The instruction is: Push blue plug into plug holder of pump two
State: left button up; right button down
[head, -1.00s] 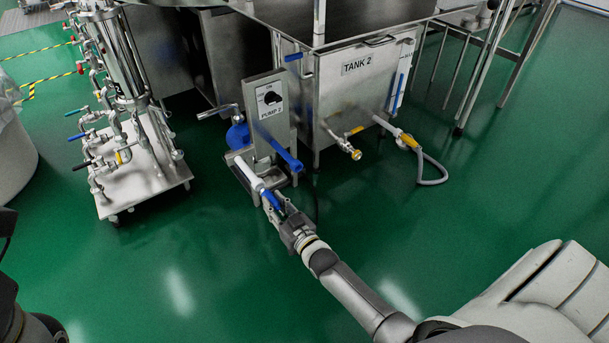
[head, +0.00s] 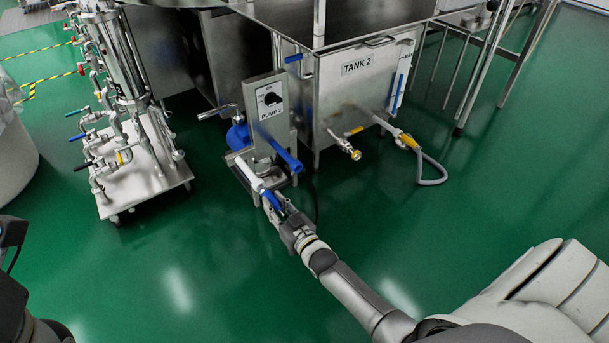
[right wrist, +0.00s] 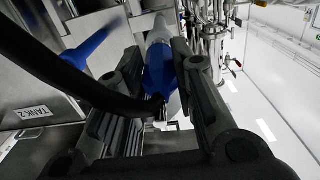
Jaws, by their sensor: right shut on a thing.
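Pump two (head: 271,103) stands beside the tank, its grey panel carrying a black dial and the label PUMP 2. A white plug holder (head: 249,174) slants forward from the pump's base. The blue plug (head: 272,201) is at its near end, in line with it. My right gripper (head: 281,210) is shut on the plug from the near side. In the right wrist view, the blue plug (right wrist: 158,72) lies between both fingers and meets the white holder (right wrist: 158,36). I cannot tell how deep it sits. My left gripper is out of view.
A second blue cylinder (head: 286,158) sticks out beside the pump panel. A black cable (right wrist: 70,75) crosses close to my fingers. The TANK 2 cabinet (head: 360,85) stands behind to the right, a steel skid (head: 150,180) to the left. The green floor (head: 200,260) in front is clear.

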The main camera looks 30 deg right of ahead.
jog(key=shift+w+a+b, duration=0.1)
jog(key=shift+w+b, duration=0.25)
jog(key=shift+w, duration=0.4)
jog(key=c, duration=1.1)
grip_release()
jog(key=shift+c, duration=0.2)
jog(key=shift+s, duration=0.15)
jog(key=s, duration=1.1)
jog(key=shift+s+d, duration=0.4)
jog(key=shift+d, duration=0.05)
